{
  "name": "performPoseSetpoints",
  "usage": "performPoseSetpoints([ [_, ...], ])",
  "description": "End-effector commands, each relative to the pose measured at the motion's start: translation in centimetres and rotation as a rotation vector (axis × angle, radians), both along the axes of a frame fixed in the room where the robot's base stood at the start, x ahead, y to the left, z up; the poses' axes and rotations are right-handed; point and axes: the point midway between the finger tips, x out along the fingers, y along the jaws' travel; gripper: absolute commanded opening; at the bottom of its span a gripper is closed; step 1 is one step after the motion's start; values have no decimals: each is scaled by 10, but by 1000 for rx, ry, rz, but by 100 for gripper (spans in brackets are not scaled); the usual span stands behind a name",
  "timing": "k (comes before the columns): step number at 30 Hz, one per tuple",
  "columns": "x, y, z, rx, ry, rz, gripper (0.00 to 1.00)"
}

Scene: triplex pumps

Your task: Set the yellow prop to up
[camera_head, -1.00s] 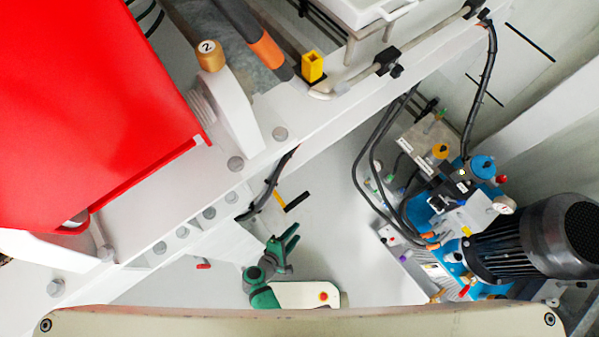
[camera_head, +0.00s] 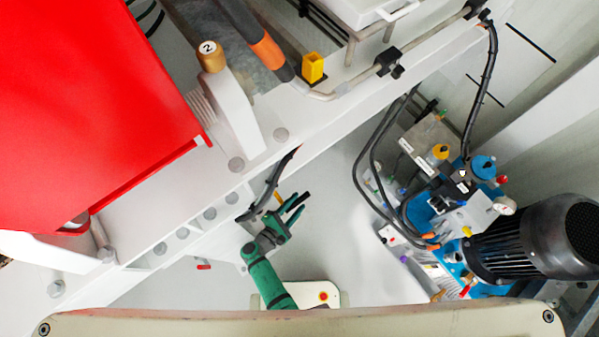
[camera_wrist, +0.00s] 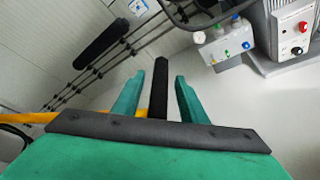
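The yellow prop is a thin yellow bar (camera_head: 279,197) with a black grip, low beside the white frame in the head view. In the wrist view its yellow bar (camera_wrist: 30,117) runs in from the left behind my gripper's palm. The black grip (camera_wrist: 158,92) stands between my two green fingers, with a gap on each side. My gripper (camera_head: 297,206) is open around the grip and not closed on it.
The white frame beam (camera_head: 330,115) with bolts lies just above my gripper. Black hoses (camera_head: 365,165) hang to its right, by a blue pump unit with a black motor (camera_head: 540,240). A yellow block (camera_head: 312,68) sits on the beam. Bare floor (camera_head: 335,230) lies to the right.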

Motion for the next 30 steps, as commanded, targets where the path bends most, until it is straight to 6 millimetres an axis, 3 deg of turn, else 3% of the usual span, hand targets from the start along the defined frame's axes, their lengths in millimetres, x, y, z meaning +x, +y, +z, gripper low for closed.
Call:
performPoseSetpoints([
  [6,16,-13,-6,0,-1,-1,39],
  [16,19,-16,-7,1,-1,-2,39],
  [21,19,-15,-7,1,-1,-2,0],
  [30,16,-21,1,-7,9,-13,0],
])
